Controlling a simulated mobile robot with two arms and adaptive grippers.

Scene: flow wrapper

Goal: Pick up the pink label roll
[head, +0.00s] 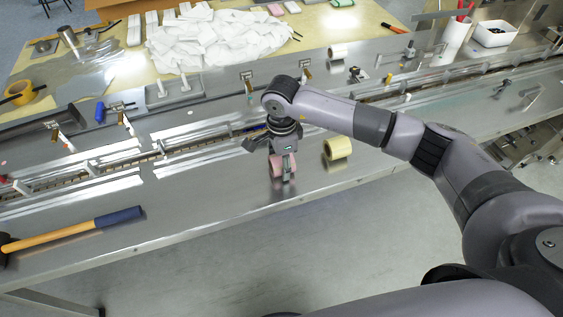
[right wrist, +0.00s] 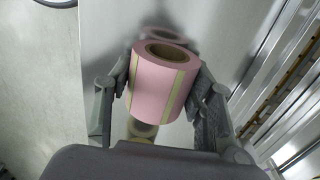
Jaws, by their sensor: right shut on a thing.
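The pink label roll (head: 276,167) is at my right gripper (head: 284,175), over the front part of the steel bench in the head view. In the right wrist view the pink label roll (right wrist: 158,92) has a brown core and a pale stripe. The fingers of my right gripper (right wrist: 160,84) press on it from both sides, so the gripper is shut on it. The roll's reflection shows on the steel beyond it. I cannot tell whether the roll touches the bench. My left gripper is not in view.
A cream roll (head: 338,148) stands close to the right of the pink roll. A hammer (head: 72,230) lies at the bench's left front. The conveyor channel (head: 150,156) runs behind. Another cream roll (head: 337,51) and a pile of white packets (head: 215,38) are farther back. Bare steel (head: 205,200) lies left of the gripper.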

